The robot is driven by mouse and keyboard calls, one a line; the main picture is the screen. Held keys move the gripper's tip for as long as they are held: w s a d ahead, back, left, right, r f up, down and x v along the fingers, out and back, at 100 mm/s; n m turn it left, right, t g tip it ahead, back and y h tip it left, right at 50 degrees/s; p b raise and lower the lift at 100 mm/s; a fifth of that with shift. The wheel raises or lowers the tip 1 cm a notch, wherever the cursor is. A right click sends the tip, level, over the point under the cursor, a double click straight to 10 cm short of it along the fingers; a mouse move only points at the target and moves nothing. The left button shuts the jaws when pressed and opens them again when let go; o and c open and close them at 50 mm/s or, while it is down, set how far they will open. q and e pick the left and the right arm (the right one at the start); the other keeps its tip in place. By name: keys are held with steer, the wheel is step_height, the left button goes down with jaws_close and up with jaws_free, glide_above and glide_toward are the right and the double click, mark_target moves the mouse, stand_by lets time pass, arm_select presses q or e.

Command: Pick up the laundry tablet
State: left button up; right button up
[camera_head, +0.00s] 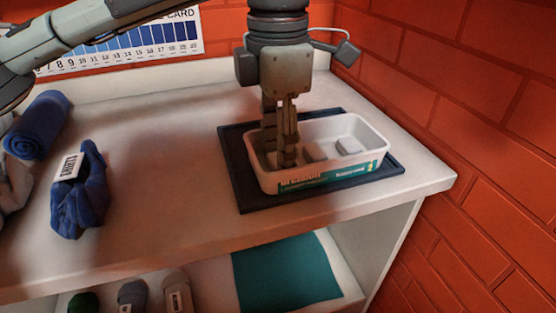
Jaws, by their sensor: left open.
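Pale laundry tablets lie in a white open tub with a teal label (336,178). One tablet (348,146) lies toward the tub's right end, and a darker-looking one (315,152) lies near the middle. My left gripper (284,160) points straight down, with its fingers inside the left part of the tub. It is open, its fingers seen nearly edge-on. The fingers hide part of the tub's floor, and I cannot tell whether a tablet is between them. My right gripper is out of view.
The tub stands on a dark tray (243,185) near the right end of the white counter (165,150). A blue cloth bundle (80,195) and a rolled blue towel (42,125) lie to the left. A brick wall (470,130) bounds the right side. Bottles (132,295) stand on the shelf below.

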mark_target(273, 160)
arm_select(q)
steer(key=c, duration=0.7)
steer(key=shift+r, duration=0.45)
steer(key=r, duration=0.1)
steer(key=r+b, duration=0.1)
steer(key=r, duration=0.1)
steer(key=shift+s+a+r, duration=0.15)
steer(key=shift+a+r, duration=0.15)
steer(key=shift+a, duration=0.05)
steer(key=shift+s+a+r+b, duration=0.1)
steer(key=shift+s+a+r, duration=1)
steer(key=shift+a, duration=0.4)
steer(key=shift+s+a+r+b, duration=0.1)
steer(key=shift+s+a+r, duration=0.95)
steer(key=shift+a, duration=0.45)
steer(key=shift+s+a+r+b, duration=0.1)
steer(key=shift+s+a+r, duration=0.95)
steer(key=shift+a, duration=0.45)
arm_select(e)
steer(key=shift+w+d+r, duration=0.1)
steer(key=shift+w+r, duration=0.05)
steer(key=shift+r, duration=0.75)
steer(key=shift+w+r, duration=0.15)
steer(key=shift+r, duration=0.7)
arm_select(q)
steer(key=shift+w+r, duration=0.1)
steer(key=shift+r, duration=0.1)
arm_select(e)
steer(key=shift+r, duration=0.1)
